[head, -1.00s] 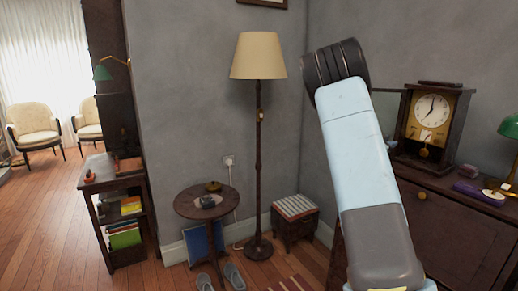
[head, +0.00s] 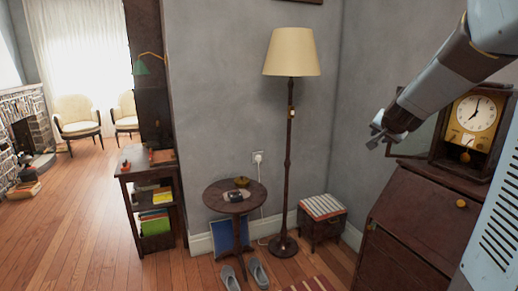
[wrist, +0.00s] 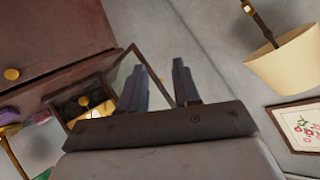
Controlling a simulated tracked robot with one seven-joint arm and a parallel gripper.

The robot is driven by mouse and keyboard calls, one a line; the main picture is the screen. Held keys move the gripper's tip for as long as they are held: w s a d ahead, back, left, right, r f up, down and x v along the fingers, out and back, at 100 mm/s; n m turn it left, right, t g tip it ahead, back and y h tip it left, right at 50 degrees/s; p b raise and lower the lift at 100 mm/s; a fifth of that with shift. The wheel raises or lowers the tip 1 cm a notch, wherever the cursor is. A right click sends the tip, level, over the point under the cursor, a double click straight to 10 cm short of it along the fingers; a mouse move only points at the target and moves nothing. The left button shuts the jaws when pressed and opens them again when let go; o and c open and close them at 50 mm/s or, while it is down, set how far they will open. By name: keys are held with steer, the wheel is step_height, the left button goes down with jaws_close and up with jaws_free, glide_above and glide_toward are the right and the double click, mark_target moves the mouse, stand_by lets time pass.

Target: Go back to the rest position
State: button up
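My gripper (head: 384,134) is in the right part of the head view, at the end of my arm reaching in from the upper right. It appears in front of the grey wall, left of the mantel clock (head: 474,113). In the wrist view my gripper (wrist: 161,74) has its two dark fingers apart with nothing between them. The wrist view is strongly tilted and shows the wall, the lamp shade and the wooden cabinet beyond the fingers.
A dark wooden cabinet (head: 405,226) stands at the right under the clock. A floor lamp (head: 290,150), a round side table (head: 222,207) and a striped stool (head: 322,207) stand along the wall. A small shelf (head: 148,190) is further left. Wooden floor is open at the left.

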steer(key=s+a+r+n+g+y, duration=0.1)
steer(key=s+a+n+y, duration=0.15)
steer(key=s+a, duration=0.45)
steer(key=s+a+n+g+y, duration=0.1)
steer(key=s+a+n, duration=0.3)
steer(key=s, duration=0.6)
steer(key=s+a+f+n+g, duration=0.1)
steer(key=s+a, duration=0.1)
steer(key=s, duration=0.6)
steer(key=s+a+f+n+g+h, duration=0.1)
steer(key=s+f+g, duration=0.1)
steer(key=s, duration=0.6)
steer(key=shift+s+a+g, duration=0.25)
steer(key=shift+a+g, duration=0.05)
steer(key=shift+a, duration=0.1)
